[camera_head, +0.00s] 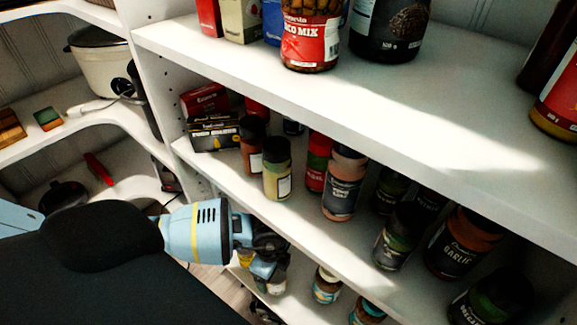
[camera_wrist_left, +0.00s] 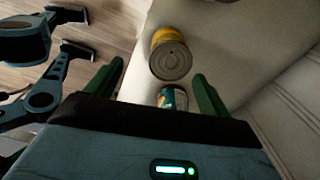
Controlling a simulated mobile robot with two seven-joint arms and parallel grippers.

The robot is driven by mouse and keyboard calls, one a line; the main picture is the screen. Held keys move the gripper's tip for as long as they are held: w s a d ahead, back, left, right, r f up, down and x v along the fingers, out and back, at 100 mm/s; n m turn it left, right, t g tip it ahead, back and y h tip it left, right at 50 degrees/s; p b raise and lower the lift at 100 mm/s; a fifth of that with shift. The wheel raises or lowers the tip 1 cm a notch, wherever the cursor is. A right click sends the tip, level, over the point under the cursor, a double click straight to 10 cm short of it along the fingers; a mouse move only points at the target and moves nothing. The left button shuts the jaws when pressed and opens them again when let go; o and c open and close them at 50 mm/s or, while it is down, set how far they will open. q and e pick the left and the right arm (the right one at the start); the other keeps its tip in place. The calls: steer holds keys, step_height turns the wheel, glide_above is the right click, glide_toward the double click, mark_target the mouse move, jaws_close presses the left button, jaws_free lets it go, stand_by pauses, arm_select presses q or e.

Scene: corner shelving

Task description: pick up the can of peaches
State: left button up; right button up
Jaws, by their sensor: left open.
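In the left wrist view, a can with a yellow-orange label and a bare metal lid (camera_wrist_left: 170,58) stands on a pale shelf; it may be the can of peaches, but its label is not readable. A second can with a teal label (camera_wrist_left: 173,97) is nearer my gripper, partly hidden by it. My left gripper (camera_wrist_left: 158,68) is open, its green fingers to either side of the cans, with nothing visibly held. In the head view my left gripper (camera_head: 268,252) is at the lower shelf level, in front of jars and cans that it partly covers. My right gripper is not in view.
The middle shelf (camera_head: 290,218) above my gripper holds several spice jars, including a yellow-green one (camera_head: 277,169). The top shelf (camera_head: 440,110) has a red-labelled jar (camera_head: 311,40). A jar (camera_head: 326,286) stands right of my gripper. A white cooker (camera_head: 100,62) is at left.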

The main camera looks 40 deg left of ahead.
mark_target(275, 277)
arm_select(q)
steer(key=shift+w+a+r, duration=0.1)
steer(key=shift+w+a, duration=0.1)
steer(key=shift+a, duration=0.05)
steer(key=shift+f, duration=0.9)
steer(key=shift+w+d+f+b, duration=0.1)
steer(key=shift+f+b, duration=0.15)
steer(key=shift+f, duration=0.65)
steer(key=shift+w+a+f+b, duration=0.1)
steer(key=shift+f+b, duration=0.15)
steer(key=shift+f, duration=0.65)
steer(key=shift+w+d+f+b, duration=0.1)
steer(key=shift+f+b, duration=0.15)
steer(key=shift+f, duration=1)
steer(key=c, duration=1.4)
